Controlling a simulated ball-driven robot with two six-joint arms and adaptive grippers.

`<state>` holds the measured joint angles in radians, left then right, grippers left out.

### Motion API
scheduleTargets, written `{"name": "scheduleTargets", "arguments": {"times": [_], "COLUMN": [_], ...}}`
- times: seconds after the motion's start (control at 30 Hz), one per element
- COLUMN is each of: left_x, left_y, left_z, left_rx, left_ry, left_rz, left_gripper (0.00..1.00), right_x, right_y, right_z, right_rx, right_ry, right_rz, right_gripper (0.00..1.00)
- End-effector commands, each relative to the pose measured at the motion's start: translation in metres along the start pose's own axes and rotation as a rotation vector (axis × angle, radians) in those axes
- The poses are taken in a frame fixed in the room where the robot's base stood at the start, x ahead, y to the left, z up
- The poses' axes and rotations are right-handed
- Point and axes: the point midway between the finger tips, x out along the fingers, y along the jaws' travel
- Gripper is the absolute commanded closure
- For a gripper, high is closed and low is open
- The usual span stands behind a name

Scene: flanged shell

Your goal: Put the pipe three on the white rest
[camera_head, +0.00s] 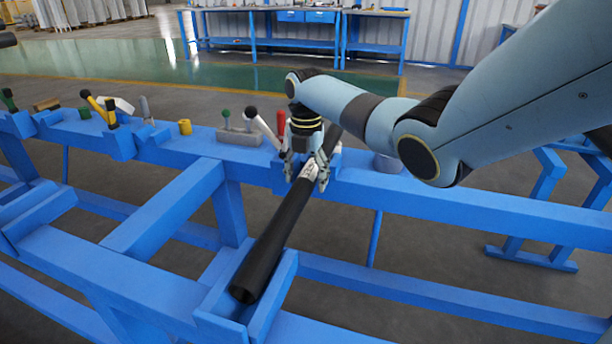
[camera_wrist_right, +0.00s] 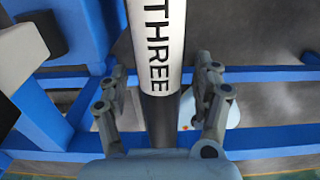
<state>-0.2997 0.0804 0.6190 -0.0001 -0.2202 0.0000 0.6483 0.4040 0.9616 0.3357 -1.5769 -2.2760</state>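The pipe three (camera_head: 272,240) is a long black tube with a white band reading "THREE". It lies in a blue holder at the near end and slants up across the blue frame to the right. The wrist view shows the white label (camera_wrist_right: 158,45) up close. My right gripper (camera_head: 307,178) is above the pipe with a finger on each side of it. In the wrist view its fingers (camera_wrist_right: 160,100) are apart, with gaps to the pipe. I cannot clearly identify the white rest; a slanted white piece (camera_head: 264,130) stands left of the gripper. My left gripper is not in view.
A grey block (camera_head: 240,137) with levers, a yellow cup (camera_head: 185,127) and a yellow-black lever (camera_head: 100,108) stand along the blue beam (camera_head: 480,208) to the left. A red handle (camera_head: 281,123) is close beside the gripper. Blue workbenches stand at the back.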

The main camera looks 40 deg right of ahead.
Motion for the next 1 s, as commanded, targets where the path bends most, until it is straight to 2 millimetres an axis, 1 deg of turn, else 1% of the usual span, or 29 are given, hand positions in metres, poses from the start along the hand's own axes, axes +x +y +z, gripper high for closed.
{"name": "scheduleTargets", "arguments": {"times": [0.23, 0.33, 0.47, 0.6, 0.7, 0.83, 0.9, 1.0], "left_x": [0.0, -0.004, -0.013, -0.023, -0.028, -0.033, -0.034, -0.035], "left_y": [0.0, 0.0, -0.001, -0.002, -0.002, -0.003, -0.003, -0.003], "left_z": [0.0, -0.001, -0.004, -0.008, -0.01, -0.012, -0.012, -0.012], "left_rx": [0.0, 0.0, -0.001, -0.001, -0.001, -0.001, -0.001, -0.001], "left_ry": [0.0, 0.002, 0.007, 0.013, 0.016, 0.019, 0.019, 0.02], "left_rz": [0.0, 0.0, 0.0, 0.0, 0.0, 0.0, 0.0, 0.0], "left_gripper": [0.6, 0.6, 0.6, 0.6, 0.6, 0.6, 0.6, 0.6], "right_x": [-0.001, -0.009, -0.034, -0.067, -0.088, -0.108, -0.115, -0.12], "right_y": [0.0, 0.0, 0.001, 0.001, 0.001, 0.0, 0.0, 0.0], "right_z": [0.0, 0.001, 0.001, 0.001, 0.001, 0.001, 0.001, 0.0], "right_rx": [0.0, 0.0, 0.0, 0.0, 0.0, 0.001, 0.001, 0.001], "right_ry": [0.0, -0.002, -0.004, -0.004, -0.003, -0.002, -0.002, 0.0], "right_rz": [0.0, 0.002, 0.003, 0.004, 0.003, 0.002, 0.002, 0.001], "right_gripper": [0.33, 0.33, 0.33, 0.33, 0.33, 0.33, 0.33, 0.33]}}
